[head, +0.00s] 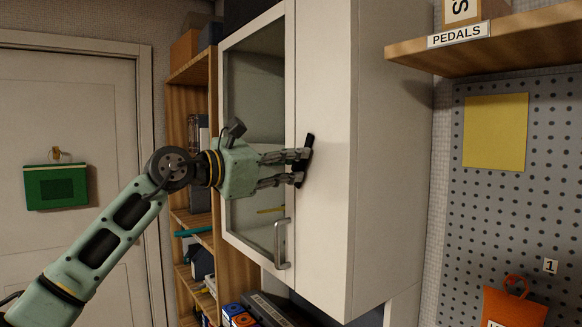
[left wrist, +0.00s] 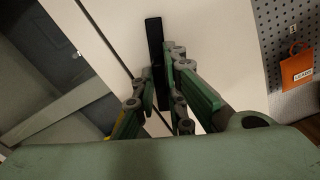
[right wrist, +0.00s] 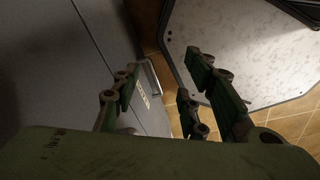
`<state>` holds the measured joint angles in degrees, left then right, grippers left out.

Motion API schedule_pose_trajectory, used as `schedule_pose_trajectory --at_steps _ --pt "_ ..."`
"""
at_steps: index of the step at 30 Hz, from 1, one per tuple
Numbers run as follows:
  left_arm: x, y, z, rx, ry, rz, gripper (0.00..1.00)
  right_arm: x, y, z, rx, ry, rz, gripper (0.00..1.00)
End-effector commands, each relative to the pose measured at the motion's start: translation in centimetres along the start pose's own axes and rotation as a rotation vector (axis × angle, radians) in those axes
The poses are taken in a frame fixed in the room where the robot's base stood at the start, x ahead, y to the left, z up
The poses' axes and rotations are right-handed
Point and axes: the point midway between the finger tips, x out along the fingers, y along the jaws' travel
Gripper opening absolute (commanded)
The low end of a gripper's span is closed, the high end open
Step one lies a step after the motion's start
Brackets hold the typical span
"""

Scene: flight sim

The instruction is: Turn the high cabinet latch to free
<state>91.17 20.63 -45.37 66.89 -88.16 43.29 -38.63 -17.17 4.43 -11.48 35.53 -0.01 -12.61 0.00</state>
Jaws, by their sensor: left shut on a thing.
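The high cabinet (head: 325,130) is white, with a glass door (head: 255,75) on its left part. A black latch (head: 309,140) sits on the white front just right of the glass door's edge, slightly tilted from upright. My left gripper (head: 302,166) reaches in from the left and is shut on the latch. In the left wrist view the black latch (left wrist: 154,40) stands between the fingers (left wrist: 166,82), its upper part free. My right gripper (right wrist: 162,88) shows only in the right wrist view, its fingers apart with nothing between them.
A metal bar handle (head: 281,244) is on the glass door below the latch. A wooden shelf (head: 480,50) juts out at right above a pegboard (head: 490,200). A bookcase (head: 190,215) stands behind my left arm. The right wrist view shows a speckled tabletop (right wrist: 235,40).

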Motion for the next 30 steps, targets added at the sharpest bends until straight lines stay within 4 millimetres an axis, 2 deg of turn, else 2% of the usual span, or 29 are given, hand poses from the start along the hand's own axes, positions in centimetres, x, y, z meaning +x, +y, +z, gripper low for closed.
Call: schedule_pose_trajectory --at_steps 6,15,30 --pt "0.03 -0.11 -0.23 -0.176 0.003 -0.002 0.00 0.55 -0.01 0.06 0.000 0.000 0.000 0.40" --pt "0.03 -0.07 -0.24 -0.341 0.004 -0.001 0.00 0.90 0.01 0.11 -0.001 0.000 0.000 0.40" --pt "0.04 -0.07 -0.23 -0.407 0.005 -0.002 0.00 1.00 0.32 0.19 -0.001 -0.001 0.004 0.40"
